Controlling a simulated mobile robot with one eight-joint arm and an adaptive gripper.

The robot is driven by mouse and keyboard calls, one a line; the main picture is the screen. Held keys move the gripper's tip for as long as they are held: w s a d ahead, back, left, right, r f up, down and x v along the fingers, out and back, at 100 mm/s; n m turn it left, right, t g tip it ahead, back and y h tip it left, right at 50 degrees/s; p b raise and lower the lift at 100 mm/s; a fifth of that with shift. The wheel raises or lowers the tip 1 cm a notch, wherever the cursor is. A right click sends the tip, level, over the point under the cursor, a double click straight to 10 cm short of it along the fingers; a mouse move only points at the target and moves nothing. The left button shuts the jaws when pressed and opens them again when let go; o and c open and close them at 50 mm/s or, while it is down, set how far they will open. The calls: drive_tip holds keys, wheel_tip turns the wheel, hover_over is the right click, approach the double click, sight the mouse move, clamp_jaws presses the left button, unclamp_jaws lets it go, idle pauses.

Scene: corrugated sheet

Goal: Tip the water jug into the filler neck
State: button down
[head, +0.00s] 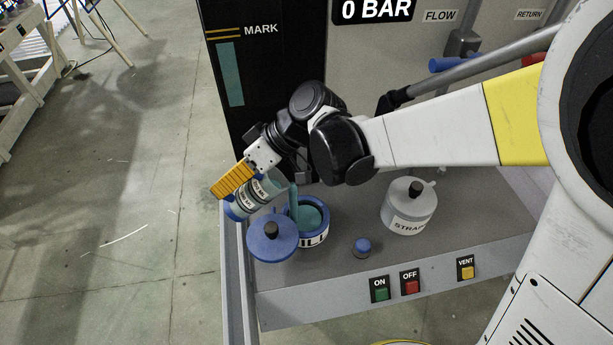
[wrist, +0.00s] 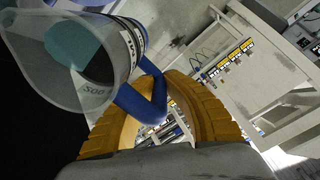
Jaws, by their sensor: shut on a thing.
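The water jug (head: 252,196), clear with a printed band and a blue handle, is tilted in the head view with its mouth toward the filler neck. My gripper (head: 233,180), with yellow fingers, is shut on its handle. In the wrist view the jug (wrist: 105,60) holds teal water, and the blue handle (wrist: 140,103) lies between my fingers (wrist: 160,105). The filler neck (head: 318,237) is a blue-rimmed ring with a partly hidden label ending in "ILL". A teal stream (head: 293,197) runs from the jug's mouth down to the neck, and teal shows inside it.
A blue cap with a black knob (head: 272,240) sits at the neck's front left. A grey strainer lid (head: 408,207) and a small blue knob (head: 362,246) stand to the right. Green, red and yellow buttons (head: 411,286) line the front edge. The gauge reads 0 BAR.

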drive_tip(key=shift+w+d+r+y+p, duration=0.15)
drive_tip(key=shift+r+y, duration=0.25)
drive_tip(key=shift+r, duration=0.45)
drive_tip(key=shift+s+d+r+y+p, duration=0.15)
drive_tip(key=shift+r+y, duration=0.25)
drive_tip(key=shift+r, duration=0.45)
drive_tip(key=shift+w+d+r+g+y, duration=0.15)
drive_tip(key=shift+r+y, duration=0.15)
drive_tip(key=shift+r, duration=0.25)
drive_tip(key=shift+d+r+g+y, duration=0.15)
drive_tip(key=shift+r+y, duration=0.15)
drive_tip(key=shift+r, duration=0.25)
drive_tip(key=shift+d+r+y, duration=0.15)
drive_tip(key=shift+r+y, duration=0.15)
drive_tip(key=shift+r, duration=0.05)
